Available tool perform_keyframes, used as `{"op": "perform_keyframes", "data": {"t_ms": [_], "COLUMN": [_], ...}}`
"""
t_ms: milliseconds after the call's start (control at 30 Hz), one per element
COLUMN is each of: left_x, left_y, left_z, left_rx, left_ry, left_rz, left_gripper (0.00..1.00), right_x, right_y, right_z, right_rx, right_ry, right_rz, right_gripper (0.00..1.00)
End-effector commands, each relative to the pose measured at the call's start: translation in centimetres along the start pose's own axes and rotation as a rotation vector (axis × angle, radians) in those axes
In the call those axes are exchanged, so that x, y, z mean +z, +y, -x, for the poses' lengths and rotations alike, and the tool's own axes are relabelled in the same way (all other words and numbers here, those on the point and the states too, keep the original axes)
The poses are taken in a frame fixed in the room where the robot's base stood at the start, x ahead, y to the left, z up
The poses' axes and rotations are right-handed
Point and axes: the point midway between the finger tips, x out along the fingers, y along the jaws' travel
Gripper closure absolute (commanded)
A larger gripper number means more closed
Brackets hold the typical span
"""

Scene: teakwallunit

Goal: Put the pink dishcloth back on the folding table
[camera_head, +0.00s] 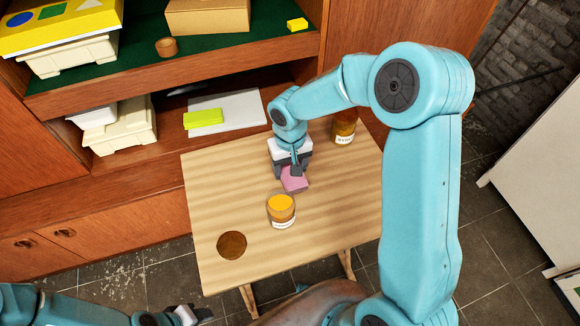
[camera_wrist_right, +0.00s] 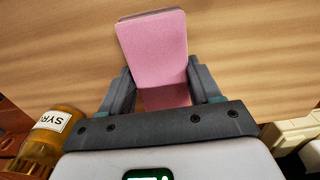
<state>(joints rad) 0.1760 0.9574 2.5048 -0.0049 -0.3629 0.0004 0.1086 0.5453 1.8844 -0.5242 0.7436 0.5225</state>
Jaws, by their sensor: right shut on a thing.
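The pink dishcloth (camera_head: 294,181) is a small folded block over the middle of the folding table (camera_head: 215,190), a light wooden top. My right gripper (camera_head: 291,169) reaches down from behind it and is shut on it. In the right wrist view the dishcloth (camera_wrist_right: 155,48) sticks out flat between the two fingers of the right gripper (camera_wrist_right: 160,88), with wood grain behind it. I cannot tell whether it touches the tabletop. My left gripper (camera_head: 180,317) is low at the bottom left, away from the table; its finger gap is unclear.
A jar with an orange lid (camera_head: 281,209) stands just in front of the dishcloth. A brown round disc (camera_head: 232,245) lies near the front left corner. An amber syrup jar (camera_head: 344,128) stands at the back right. A shelf unit holds a lime block (camera_head: 203,119). The table's left side is clear.

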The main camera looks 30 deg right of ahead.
Motion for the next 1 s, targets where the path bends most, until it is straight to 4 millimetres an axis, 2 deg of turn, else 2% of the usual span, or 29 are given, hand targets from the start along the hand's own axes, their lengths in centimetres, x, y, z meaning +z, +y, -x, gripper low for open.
{"op": "perform_keyframes", "data": {"t_ms": [400, 433, 500, 800, 900, 1000], "left_x": [0.0, 0.0, 0.0, 0.0, 0.0, 0.0], "left_y": [-0.2, -0.1, -0.1, -0.1, 0.1, 0.1], "left_z": [-0.6, -0.4, -0.4, -0.1, 0.1, 0.3], "left_rx": [0.0, 0.0, 0.0, 0.0, 0.0, 0.0], "left_ry": [0.0, 0.0, 0.0, 0.0, 0.0, 0.0], "left_rz": [0.0, 0.0, 0.0, 0.0, 0.0, 0.0], "left_gripper": [0.57, 0.57, 0.57, 0.57, 0.57, 0.57], "right_x": [0.0, 0.0, 0.0, 0.0, -0.1, -0.1], "right_y": [0.0, 0.0, 0.0, 0.0, 0.0, 0.0], "right_z": [-1.0, -0.8, -0.8, -0.5, 0.4, 2.4], "right_rx": [0.0, 0.0, 0.0, 0.0, 0.0, 0.0], "right_ry": [0.001, 0.002, 0.001, 0.001, 0.004, 0.007], "right_rz": [0.0, 0.0, 0.0, 0.0, -0.001, -0.002], "right_gripper": [0.62, 0.27, 0.12, 0.12, 0.12, 0.12]}}
